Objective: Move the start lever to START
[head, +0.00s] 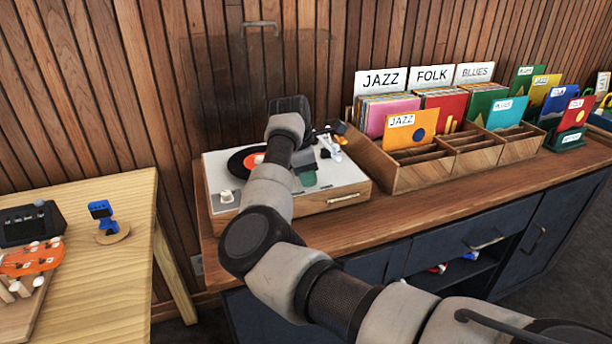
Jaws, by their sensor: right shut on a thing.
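The record player (345,197) stands on the wooden counter, with a black record (238,163) with an orange label on its platter. My right arm reaches over it from the lower right and hides part of the record and deck. My left gripper is not in view.
A wooden record bin (405,175) with JAZZ, FOLK and BLUES dividers stands close to the right of the player. A wood-panelled wall is behind. A light wooden table (105,270) at left holds a blue clip-like device (101,210) and an orange headstock (32,258).

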